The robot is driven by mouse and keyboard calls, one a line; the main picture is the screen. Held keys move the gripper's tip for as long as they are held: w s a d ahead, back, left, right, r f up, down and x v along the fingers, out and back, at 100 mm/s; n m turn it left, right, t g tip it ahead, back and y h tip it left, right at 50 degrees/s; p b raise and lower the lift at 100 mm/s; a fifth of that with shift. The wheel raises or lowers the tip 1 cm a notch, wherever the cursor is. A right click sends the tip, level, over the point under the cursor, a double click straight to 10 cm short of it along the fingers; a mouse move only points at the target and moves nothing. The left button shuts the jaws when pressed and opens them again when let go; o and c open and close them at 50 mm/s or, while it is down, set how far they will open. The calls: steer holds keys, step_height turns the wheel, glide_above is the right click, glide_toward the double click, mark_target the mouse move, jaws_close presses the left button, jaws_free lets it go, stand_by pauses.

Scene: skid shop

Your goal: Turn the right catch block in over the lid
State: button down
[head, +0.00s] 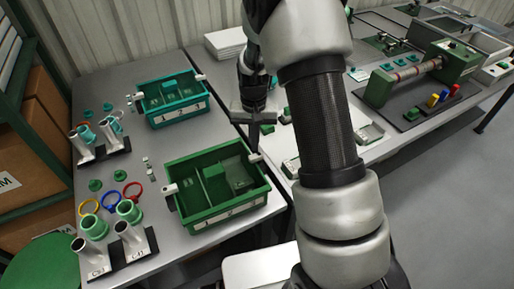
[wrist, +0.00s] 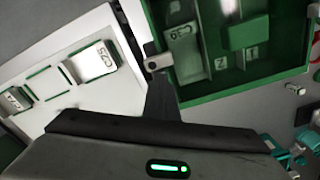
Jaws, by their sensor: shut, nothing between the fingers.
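The green compartment box (head: 195,222) stands on the grey bench in the head view. Its right catch block (head: 256,158) is a small whitish piece on the right rim, below my gripper. A matching left catch block (head: 171,189) sits on the left rim. My gripper (head: 255,146) points down, shut and empty, with its tips close to the right catch block. In the wrist view the dark fingers (wrist: 160,90) end right beside this catch block (wrist: 154,60) at the box corner. I cannot tell whether they touch. A lid is not clearly distinguishable; the compartments show through the top.
A teal box (head: 180,113) with similar catches stands behind. Pipe holders (head: 136,246), coloured rings and fittings are at left. White trays (head: 368,135) lie close on the right; a green machine (head: 436,70) stands farther right.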

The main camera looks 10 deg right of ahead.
step_height(320, 180, up, 6)
steer(key=p, duration=0.3)
steer(key=shift+p, duration=0.3)
steer(key=shift+w+d+r, duration=0.1)
steer(key=shift+r, duration=0.05)
steer(key=s+r+t+p, duration=0.2)
steer(key=s+r, duration=0.2)
steer(key=r, duration=0.9)
steer(key=s+r+n+t+p, duration=0.3)
steer(key=s+r+p, duration=0.1)
steer(key=s+r, duration=1.4)
steer(key=shift+s+d+r+t+p, duration=0.3)
steer(key=shift+s+r, duration=0.1)
steer(key=shift+s, duration=0.4)
